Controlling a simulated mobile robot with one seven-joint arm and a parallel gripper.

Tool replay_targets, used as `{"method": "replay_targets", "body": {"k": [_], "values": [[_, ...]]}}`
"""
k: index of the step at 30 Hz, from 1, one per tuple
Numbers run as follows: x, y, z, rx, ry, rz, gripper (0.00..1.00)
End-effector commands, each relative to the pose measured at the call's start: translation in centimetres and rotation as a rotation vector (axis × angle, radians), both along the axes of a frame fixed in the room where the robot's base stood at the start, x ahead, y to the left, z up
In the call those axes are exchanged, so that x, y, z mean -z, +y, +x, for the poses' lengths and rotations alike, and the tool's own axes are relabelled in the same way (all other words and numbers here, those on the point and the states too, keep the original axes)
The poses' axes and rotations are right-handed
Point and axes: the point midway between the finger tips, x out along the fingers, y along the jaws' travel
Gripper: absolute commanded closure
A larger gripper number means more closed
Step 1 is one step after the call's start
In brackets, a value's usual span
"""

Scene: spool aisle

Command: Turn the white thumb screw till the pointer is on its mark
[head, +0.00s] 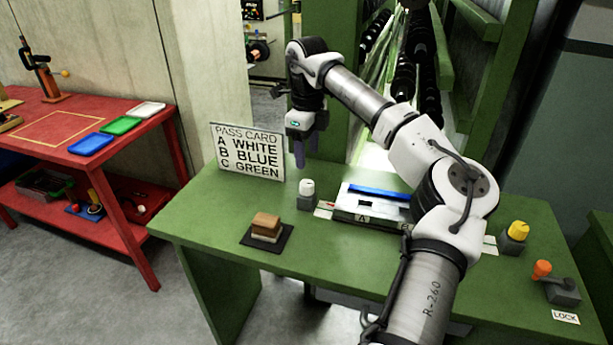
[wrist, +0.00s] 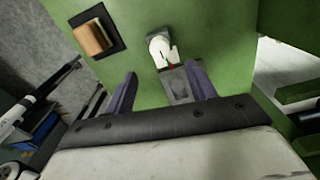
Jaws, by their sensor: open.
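The white thumb screw (head: 306,186) stands on a small grey block on the green bench, left of the grey device with a blue bar. In the wrist view the white thumb screw (wrist: 159,46) lies just beyond the fingertips, roughly between them. A small red pointer (wrist: 171,66) shows at its near edge, by a grey plate (wrist: 180,90). I cannot make out the mark. My gripper (head: 299,158) is open and empty, pointing down above the bench near the screw; its two purple fingers (wrist: 161,72) also show in the wrist view.
A pass card (head: 247,151) reads A white, B blue, C green. A stack of brown and pale blocks (head: 265,227) sits on a dark pad nearby. A yellow knob (head: 518,230) and an orange knob (head: 541,268) by a LOCK label are at the right. The bench's front left is clear.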

Motion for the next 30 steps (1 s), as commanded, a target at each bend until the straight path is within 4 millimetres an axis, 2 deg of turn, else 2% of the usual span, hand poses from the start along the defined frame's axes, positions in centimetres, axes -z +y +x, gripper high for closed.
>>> {"method": "replay_targets", "body": {"k": [6, 12, 18, 25, 30], "values": [[4.6, 0.1, -0.1, -0.001, 0.003, 0.003, 0.44], [7.3, 0.1, -0.1, -0.001, 0.002, 0.003, 0.44], [8.3, 0.1, 0.0, 0.0, -0.001, 0.002, 0.44], [8.3, 0.1, 0.0, -0.001, -0.001, 0.003, 0.44], [8.3, 0.1, 0.0, -0.001, 0.0, 0.003, 0.67]]}}
